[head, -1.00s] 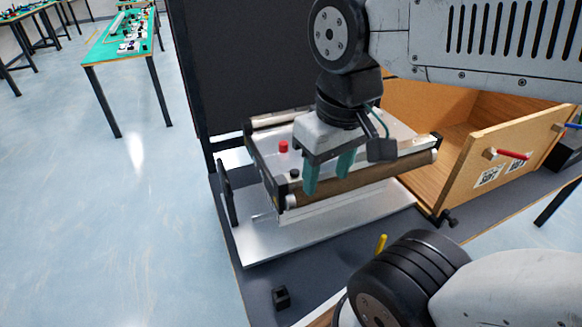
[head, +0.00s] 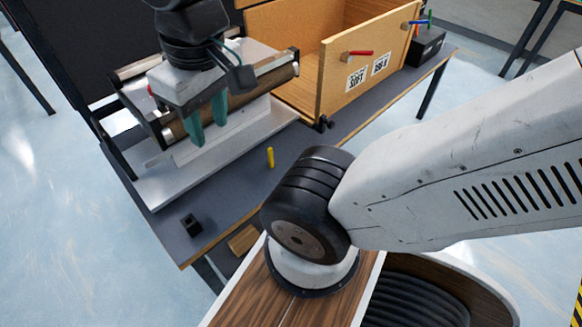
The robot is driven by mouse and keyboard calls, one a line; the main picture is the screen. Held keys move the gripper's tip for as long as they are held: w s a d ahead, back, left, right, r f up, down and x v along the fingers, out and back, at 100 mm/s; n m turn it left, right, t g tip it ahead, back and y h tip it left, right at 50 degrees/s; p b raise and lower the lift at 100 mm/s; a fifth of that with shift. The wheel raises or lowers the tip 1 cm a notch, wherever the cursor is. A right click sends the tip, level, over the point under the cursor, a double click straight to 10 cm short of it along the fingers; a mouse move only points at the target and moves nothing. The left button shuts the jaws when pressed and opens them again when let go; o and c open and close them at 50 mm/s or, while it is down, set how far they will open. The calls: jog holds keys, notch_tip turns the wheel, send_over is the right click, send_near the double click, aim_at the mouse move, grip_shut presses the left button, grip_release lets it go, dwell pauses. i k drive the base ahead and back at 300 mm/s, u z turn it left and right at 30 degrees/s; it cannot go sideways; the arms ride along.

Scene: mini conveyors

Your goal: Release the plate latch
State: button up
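The mini conveyor (head: 128,70) stands on a pale metal base plate (head: 158,184) on the dark bench. It has a brown roller along its front edge and a red knob (head: 150,90) at its left end, partly hidden by my gripper. My gripper (head: 207,121) points down over the conveyor's front edge, its two green fingers apart with nothing seen between them. Whether the fingers touch the conveyor I cannot tell. A yellow peg (head: 270,157) stands upright on the bench in front of the plate. I cannot tell which part is the plate latch.
A wooden box (head: 330,88) with labels and a red handle (head: 361,53) stands to the right of the conveyor. A small black block (head: 191,225) sits near the bench's front left corner. A dark panel (head: 75,50) rises behind the conveyor. The bench (head: 240,190) is bare around the peg.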

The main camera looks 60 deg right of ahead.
aim_at(270, 150)
jog(key=u, duration=0.05)
jog(key=k, duration=0.1)
jog(key=z, duration=1.05)
jog(key=i, duration=0.5)
jog(key=k, duration=1)
jog(key=u, duration=0.65)
jog(key=i, duration=0.65)
jog(key=z, duration=1.3)
